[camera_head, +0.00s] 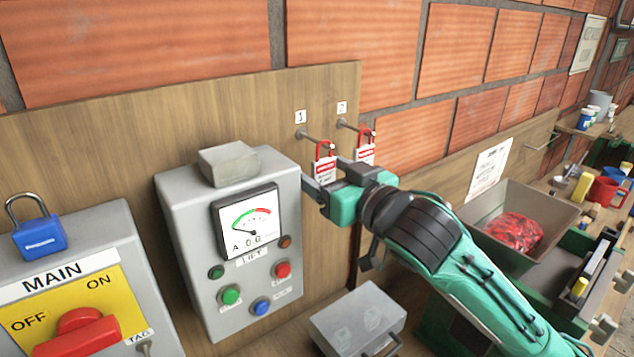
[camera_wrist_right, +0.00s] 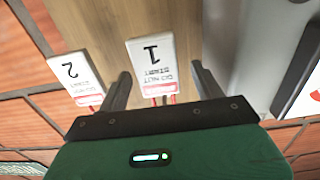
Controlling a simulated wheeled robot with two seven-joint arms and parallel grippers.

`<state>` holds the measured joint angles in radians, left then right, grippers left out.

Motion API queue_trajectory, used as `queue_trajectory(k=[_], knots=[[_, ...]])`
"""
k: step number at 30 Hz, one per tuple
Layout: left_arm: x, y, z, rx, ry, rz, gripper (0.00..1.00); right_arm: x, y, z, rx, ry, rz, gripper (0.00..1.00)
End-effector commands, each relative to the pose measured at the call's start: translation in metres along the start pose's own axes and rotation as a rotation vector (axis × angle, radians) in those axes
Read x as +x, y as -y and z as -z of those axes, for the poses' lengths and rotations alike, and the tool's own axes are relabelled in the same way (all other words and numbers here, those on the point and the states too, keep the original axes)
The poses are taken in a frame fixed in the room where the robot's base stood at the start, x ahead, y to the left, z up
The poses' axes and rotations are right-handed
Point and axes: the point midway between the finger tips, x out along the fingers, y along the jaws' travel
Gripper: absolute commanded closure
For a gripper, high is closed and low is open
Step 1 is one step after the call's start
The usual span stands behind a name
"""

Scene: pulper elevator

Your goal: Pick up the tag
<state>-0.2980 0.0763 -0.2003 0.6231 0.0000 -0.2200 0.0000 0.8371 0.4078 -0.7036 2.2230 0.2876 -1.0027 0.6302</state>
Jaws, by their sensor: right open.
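Two white tags with red print hang by red loops from pegs on the wooden board. Tag 1 (camera_head: 325,169) hangs under the peg labelled 1, and tag 2 (camera_head: 365,154) under the peg labelled 2. My right gripper (camera_head: 327,176) is open at tag 1, its fingers partly overlapping it in the head view. In the right wrist view, tag 1 (camera_wrist_right: 152,62) appears upside down between the two open fingers (camera_wrist_right: 160,76). Tag 2 (camera_wrist_right: 76,78) is outside, beside the left-hand finger. I cannot tell whether a finger touches tag 1. My left gripper is not in view.
A grey meter box (camera_head: 180,205) with buttons stands left of the gripper. A MAIN switch box (camera_head: 110,215) with a blue padlock (camera_head: 39,237) is at far left. A grey metal case (camera_head: 357,318) lies below, and a hopper (camera_head: 540,205) with red contents stands right.

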Motion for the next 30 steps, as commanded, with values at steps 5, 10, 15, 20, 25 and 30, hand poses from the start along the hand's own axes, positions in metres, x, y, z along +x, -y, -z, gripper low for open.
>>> queue_trajectory(k=[5, 10, 15, 20, 25, 30], knots=[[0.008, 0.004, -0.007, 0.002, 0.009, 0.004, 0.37, 0.022, 0.0, -0.003, 0.0, -0.001, 0.0, 0.33], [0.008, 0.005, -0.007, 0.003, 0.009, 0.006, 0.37, 0.027, 0.0, -0.002, -0.001, 0.0, 0.0, 0.33], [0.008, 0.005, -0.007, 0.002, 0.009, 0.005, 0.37, 0.027, 0.0, -0.002, 0.0, 0.0, 0.0, 0.41], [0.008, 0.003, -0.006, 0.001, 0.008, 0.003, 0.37, 0.027, 0.0, -0.002, 0.0, 0.0, 0.0, 0.72], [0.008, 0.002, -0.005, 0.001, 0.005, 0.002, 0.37, 0.027, 0.0, -0.002, 0.0, 0.0, 0.0, 0.8], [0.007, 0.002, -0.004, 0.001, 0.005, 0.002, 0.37, 0.027, 0.0, -0.002, 0.0, 0.001, 0.0, 0.8]])
